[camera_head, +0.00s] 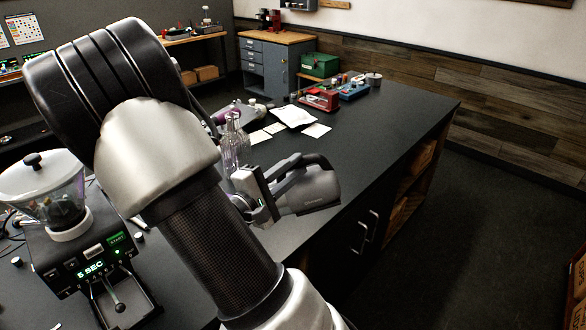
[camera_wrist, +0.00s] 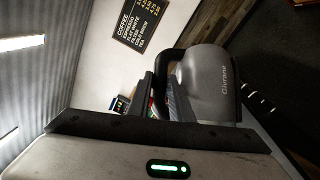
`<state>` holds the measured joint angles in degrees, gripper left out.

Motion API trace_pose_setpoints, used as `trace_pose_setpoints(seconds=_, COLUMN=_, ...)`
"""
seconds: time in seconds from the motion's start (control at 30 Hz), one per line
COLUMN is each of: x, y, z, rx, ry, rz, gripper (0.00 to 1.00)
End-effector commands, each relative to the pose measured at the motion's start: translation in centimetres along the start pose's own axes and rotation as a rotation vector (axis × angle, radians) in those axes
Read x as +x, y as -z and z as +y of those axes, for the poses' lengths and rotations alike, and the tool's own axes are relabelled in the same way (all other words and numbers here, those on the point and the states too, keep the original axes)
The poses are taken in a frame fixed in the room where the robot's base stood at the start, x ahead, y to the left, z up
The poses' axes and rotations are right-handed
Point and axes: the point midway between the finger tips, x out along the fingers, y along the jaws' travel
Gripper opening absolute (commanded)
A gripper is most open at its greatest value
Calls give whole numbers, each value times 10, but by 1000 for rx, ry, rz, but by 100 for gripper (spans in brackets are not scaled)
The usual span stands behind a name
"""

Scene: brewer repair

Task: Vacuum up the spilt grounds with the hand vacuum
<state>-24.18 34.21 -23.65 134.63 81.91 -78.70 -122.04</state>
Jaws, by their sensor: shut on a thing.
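The hand vacuum (camera_head: 310,190) is grey with a black loop handle, and my gripper (camera_head: 262,192) is shut on it. It is held over the dark workbench near its right edge, its wide grey body pointing right in the head view. In the wrist view the vacuum (camera_wrist: 207,85) fills the middle right, with its black handle at the upper left of its body. I cannot make out any spilt grounds; my arm hides much of the bench in the head view.
A coffee grinder (camera_head: 75,240) with a clear hopper stands at the left. Glass bottles (camera_head: 234,145) stand just behind my gripper. White papers (camera_head: 294,116), a red device (camera_head: 318,100) and a green box (camera_head: 320,64) are farther back. The bench's right part (camera_head: 390,125) is clear.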

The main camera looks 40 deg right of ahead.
Motion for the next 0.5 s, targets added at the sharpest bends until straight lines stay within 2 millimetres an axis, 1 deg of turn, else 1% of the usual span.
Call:
trace_pose_setpoints(seconds=0.07, x=0, y=-1, z=2, rx=3, ry=-4, rz=-4, gripper=0)
trace_pose_setpoints(seconds=0.23, x=-1, y=2, z=-2, rx=2, ry=-5, rz=-3, gripper=0)
trace_pose_setpoints(seconds=0.5, x=-6, y=13, z=-14, rx=2, ry=-5, rz=-3, gripper=0)
